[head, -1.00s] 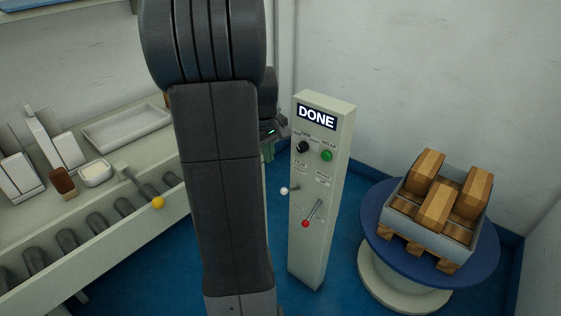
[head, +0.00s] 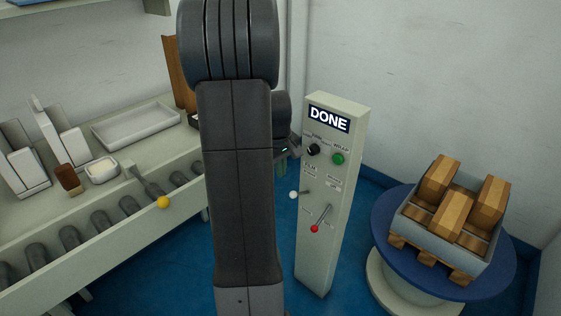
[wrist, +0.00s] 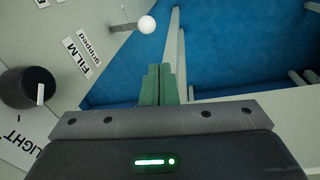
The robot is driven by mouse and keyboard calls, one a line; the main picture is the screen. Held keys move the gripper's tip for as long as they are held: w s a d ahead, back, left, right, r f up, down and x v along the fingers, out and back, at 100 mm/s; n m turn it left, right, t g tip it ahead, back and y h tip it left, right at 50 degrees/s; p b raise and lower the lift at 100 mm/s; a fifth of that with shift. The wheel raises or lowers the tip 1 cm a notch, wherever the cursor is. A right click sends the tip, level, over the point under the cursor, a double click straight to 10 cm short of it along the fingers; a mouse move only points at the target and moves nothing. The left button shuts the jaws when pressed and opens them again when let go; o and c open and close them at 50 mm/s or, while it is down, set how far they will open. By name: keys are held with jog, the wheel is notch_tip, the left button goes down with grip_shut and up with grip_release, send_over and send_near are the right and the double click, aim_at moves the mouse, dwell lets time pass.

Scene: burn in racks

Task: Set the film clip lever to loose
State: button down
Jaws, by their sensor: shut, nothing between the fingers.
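The film clip lever is a short metal stem with a white ball knob (head: 293,195), sticking out from the left side of the front of a pale control post (head: 329,215). In the wrist view the white knob (wrist: 146,24) lies above the fingertips, beside a label reading "FILM" and "gripped" (wrist: 82,56). My gripper (wrist: 158,72) shows its green fingers shut together and empty. They are apart from the knob.
The post also bears a black knob (head: 313,150), a green button (head: 338,158), a red-tipped lever (head: 315,229) and a "DONE" display (head: 329,119). A roller conveyor (head: 120,220) stands left. A blue turntable (head: 390,215) with a crate of wooden blocks stands right.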

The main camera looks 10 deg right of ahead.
aim_at(298, 194)
notch_tip(298, 194, down, 6)
jog(key=d+b, duration=0.1)
jog(key=d, duration=0.1)
jog(key=shift+s+d+r, duration=0.15)
jog(key=shift+s, duration=0.3)
jog(key=shift+b, duration=0.35)
